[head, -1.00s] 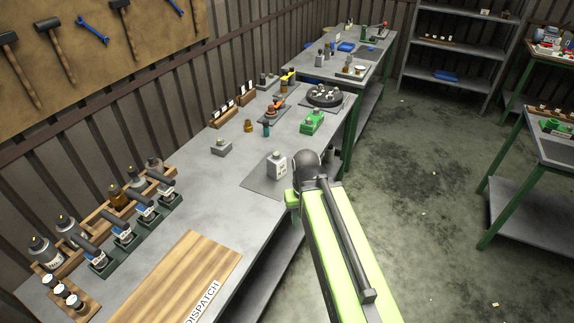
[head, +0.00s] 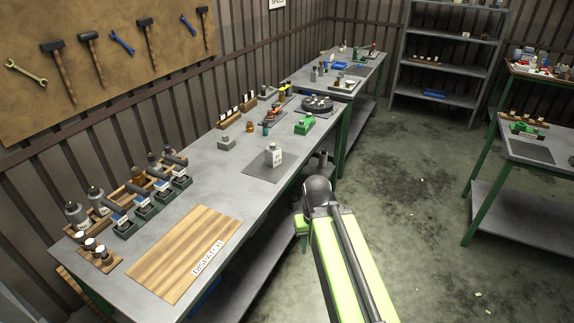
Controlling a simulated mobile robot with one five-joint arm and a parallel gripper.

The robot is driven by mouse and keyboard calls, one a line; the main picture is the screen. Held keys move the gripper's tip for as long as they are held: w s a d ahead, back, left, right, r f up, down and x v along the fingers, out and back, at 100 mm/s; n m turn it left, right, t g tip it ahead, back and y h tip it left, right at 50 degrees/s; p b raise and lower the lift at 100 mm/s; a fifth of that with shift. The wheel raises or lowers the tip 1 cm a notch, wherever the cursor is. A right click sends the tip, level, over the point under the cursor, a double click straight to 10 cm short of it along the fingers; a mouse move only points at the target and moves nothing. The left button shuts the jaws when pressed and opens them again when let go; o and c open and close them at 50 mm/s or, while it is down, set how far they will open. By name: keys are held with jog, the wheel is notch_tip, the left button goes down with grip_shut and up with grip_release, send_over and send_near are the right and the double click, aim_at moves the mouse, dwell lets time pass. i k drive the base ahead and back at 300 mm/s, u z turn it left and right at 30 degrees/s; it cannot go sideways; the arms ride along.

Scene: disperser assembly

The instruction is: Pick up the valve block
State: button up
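No part is plainly marked as the valve block, and I cannot tell for sure which one it is. A pale block with a knob on top and a dark-marked front (head: 273,157) stands upright on a grey mat (head: 258,174) near the bench's right edge. A lower grey block with a small top piece (head: 226,143) sits farther left on bare bench. My lime-green arm with its dark rounded joint shows right of the bench, apart from both blocks. My gripper's fingers are not visible.
The long grey bench (head: 205,182) carries a wooden DISPATCH board (head: 184,252) at the near end and bottles in racks (head: 100,204) on the left. A green fixture (head: 304,125) and a dark round tray (head: 317,104) stand farther back. Open floor (head: 400,180) lies to the right.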

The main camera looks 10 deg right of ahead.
aim_at(274, 159)
jog(key=u, duration=0.2)
jog(key=i, duration=0.9)
jog(key=u, duration=5)
jog(key=i, duration=0.1)
jog(key=z, duration=1.6)
jog(key=k, duration=0.3)
jog(key=u, duration=0.75)
jog(key=k, duration=1.75)
jog(key=z, duration=0.7)
